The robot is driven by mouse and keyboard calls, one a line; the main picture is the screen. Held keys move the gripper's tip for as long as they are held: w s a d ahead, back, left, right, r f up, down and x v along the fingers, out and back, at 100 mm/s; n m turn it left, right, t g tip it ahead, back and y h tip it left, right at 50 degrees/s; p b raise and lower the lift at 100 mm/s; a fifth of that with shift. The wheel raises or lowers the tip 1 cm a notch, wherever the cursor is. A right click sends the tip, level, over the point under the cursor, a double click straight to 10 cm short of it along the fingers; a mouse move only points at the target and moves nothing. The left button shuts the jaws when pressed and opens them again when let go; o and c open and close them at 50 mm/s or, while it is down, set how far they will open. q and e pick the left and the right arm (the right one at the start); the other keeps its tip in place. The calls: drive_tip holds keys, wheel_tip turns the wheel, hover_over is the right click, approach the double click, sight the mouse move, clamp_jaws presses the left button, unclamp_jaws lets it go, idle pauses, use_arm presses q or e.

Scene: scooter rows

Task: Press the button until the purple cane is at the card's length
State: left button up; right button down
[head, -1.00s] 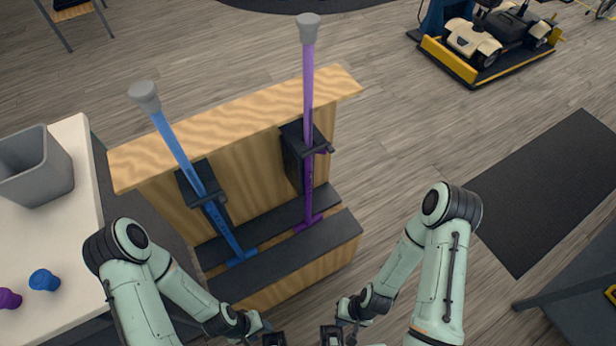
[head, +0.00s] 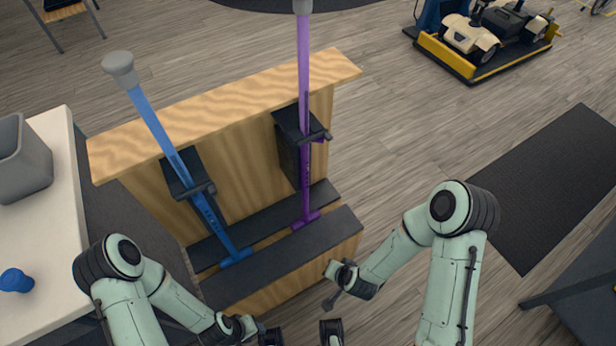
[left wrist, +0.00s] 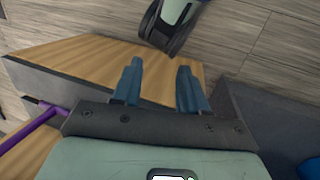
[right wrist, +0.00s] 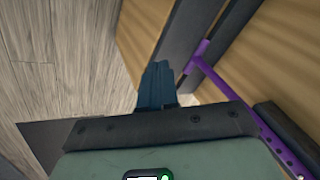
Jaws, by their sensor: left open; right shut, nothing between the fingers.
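The purple cane (head: 303,60) stands tip-up, held by a dark clamp (head: 294,127) on a wooden stand. Its grey tip touches the top edge of the head view, and its purple handle end sits in the dark channel. Row holes show on its lower tube in the right wrist view (right wrist: 262,128). The button and the card cannot be made out. My right gripper (head: 332,301) is shut and empty, low in front of the stand, apart from the cane. My left gripper (head: 261,330) is low at the front left; the left wrist view shows it open and empty (left wrist: 160,70).
A blue cane (head: 155,125) leans in a second clamp (head: 187,173) on the wooden stand (head: 225,108). A white table (head: 62,200) at left holds a grey bin (head: 22,160) and a blue cup (head: 16,281). Open floor lies right of the stand.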

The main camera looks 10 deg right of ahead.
sight(308, 169)
drive_tip(key=w+r+m+t+h+b, duration=0.35)
drive_tip(key=w+r+t+b, duration=0.3)
drive_tip(key=w, duration=0.45)
use_arm(q)
drive_tip(key=w+a+f+t+b, duration=0.1)
drive_tip(key=w+a+f+b, duration=0.1)
drive_tip(key=f, duration=0.5)
drive_tip(key=w+a+f+t+y+b, duration=0.1)
drive_tip(key=w+a+f+b, duration=0.1)
drive_tip(key=w+f+b, duration=0.3)
wheel_tip(308, 169, down, 3)
drive_tip(key=shift+w+f+n+t, duration=0.1)
drive_tip(key=shift+w+n+t, duration=0.2)
drive_tip(key=shift+w, duration=0.05)
use_arm(e)
wheel_tip(308, 169, up, 12)
drive_tip(key=w+m+t+h, duration=0.1)
drive_tip(key=m+t+h, duration=0.2)
drive_tip(key=m, duration=0.2)
drive_tip(key=shift+w+d+h, duration=0.25)
drive_tip(key=shift+d+h, duration=0.1)
drive_tip(key=shift+w+f, duration=0.1)
drive_tip(key=shift+f, duration=0.05)
